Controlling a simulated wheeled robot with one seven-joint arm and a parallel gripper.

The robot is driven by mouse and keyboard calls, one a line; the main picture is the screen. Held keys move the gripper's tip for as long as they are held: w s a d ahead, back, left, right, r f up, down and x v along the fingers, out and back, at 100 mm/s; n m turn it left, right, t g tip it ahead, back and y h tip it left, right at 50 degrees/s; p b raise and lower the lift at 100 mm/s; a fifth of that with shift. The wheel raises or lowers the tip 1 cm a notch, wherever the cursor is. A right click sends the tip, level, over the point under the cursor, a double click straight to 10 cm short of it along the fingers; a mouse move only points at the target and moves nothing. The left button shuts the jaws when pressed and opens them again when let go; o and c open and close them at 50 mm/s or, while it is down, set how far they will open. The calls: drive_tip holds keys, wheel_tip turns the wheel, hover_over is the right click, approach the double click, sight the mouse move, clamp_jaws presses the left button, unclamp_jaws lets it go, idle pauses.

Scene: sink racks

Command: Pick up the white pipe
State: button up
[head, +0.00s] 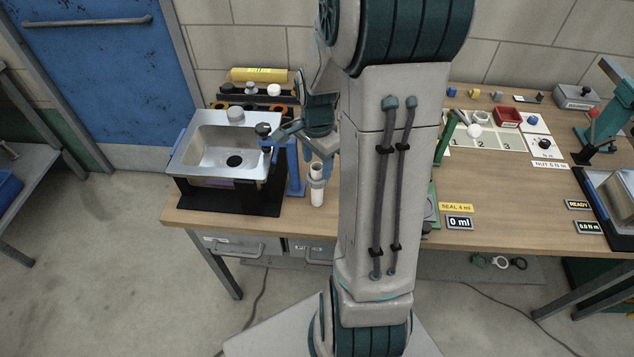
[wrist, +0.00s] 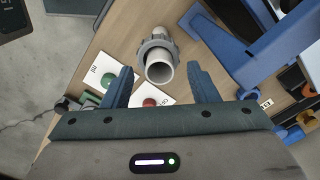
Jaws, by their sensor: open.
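The white pipe (head: 317,196) stands upright on the wooden bench, just right of the sink, with a grey ring-shaped nut around it. In the wrist view the pipe (wrist: 159,70) shows its open round end toward the camera, with the grey nut around it behind that end. My gripper (wrist: 160,78) is open, its two blue-grey fingers apart on either side of the pipe's end in the picture, with a visible gap on each side. I cannot tell how far the fingertips are above the pipe. In the head view my gripper (head: 303,143) is near the pipe's top, partly hidden by my arm.
A steel sink (head: 215,148) sits in a black stand left of the pipe. A blue bracket (wrist: 225,45) stands close on the right in the wrist view. White cards with a green button (wrist: 107,80) and a red button (wrist: 149,102) lie near the pipe.

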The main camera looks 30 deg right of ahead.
drive_tip(key=shift+f, duration=0.2)
clamp_jaws()
